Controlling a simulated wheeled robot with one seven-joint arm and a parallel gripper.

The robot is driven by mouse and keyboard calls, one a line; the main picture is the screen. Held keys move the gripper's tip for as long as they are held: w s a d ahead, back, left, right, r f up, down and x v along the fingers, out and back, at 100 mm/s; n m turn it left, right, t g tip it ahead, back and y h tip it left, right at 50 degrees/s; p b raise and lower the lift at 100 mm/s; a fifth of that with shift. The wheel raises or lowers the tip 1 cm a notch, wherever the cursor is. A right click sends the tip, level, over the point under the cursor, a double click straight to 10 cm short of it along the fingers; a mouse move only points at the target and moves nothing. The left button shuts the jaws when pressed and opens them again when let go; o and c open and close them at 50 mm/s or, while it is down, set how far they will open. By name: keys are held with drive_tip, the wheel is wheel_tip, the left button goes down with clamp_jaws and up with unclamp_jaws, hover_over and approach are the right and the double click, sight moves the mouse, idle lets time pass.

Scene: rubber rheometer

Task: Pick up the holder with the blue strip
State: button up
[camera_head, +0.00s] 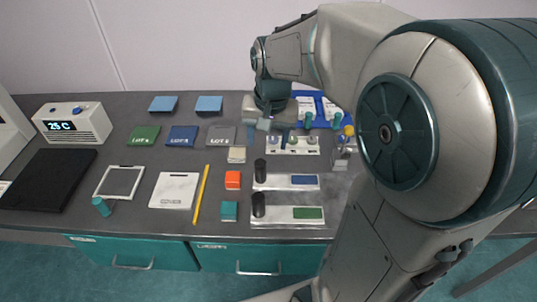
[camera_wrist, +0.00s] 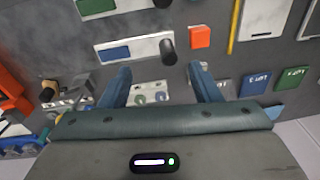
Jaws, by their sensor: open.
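The holder with the blue strip (camera_head: 283,187) lies flat on the grey bench, with a black upright cylinder (camera_head: 260,170) at its left end. It also shows in the wrist view (camera_wrist: 140,42), ahead of my fingertips, with its black cylinder (camera_wrist: 168,51) on the right. A similar holder with a green strip (camera_head: 285,220) lies nearer the bench's front edge and is partly cut off in the wrist view (camera_wrist: 104,9). My gripper (camera_wrist: 160,72) is open with nothing between its fingers. In the head view it is over the back of the bench, apart from both holders.
A white rack (camera_head: 300,150) with small round pieces is under my gripper. An orange block (camera_head: 232,180), a teal block (camera_head: 229,211) and a yellow pencil-like stick (camera_head: 202,195) lie left of the holders. Green, blue and grey lot mats (camera_head: 182,137) lie farther back.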

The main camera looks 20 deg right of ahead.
sight(260, 169)
drive_tip(key=w+f+m+g+b, duration=0.1)
drive_tip(key=w+f+m, duration=0.1)
drive_tip(key=w+f, duration=0.4)
drive_tip(key=f, duration=0.4)
drive_tip(key=w+f+p, duration=0.1)
drive_tip(key=f, duration=0.8)
drive_tip(key=shift+w+p, duration=0.25)
drive_tip(key=shift+p, duration=0.05)
drive_tip(key=shift+c, duration=0.4)
drive_tip(key=c, duration=1.1)
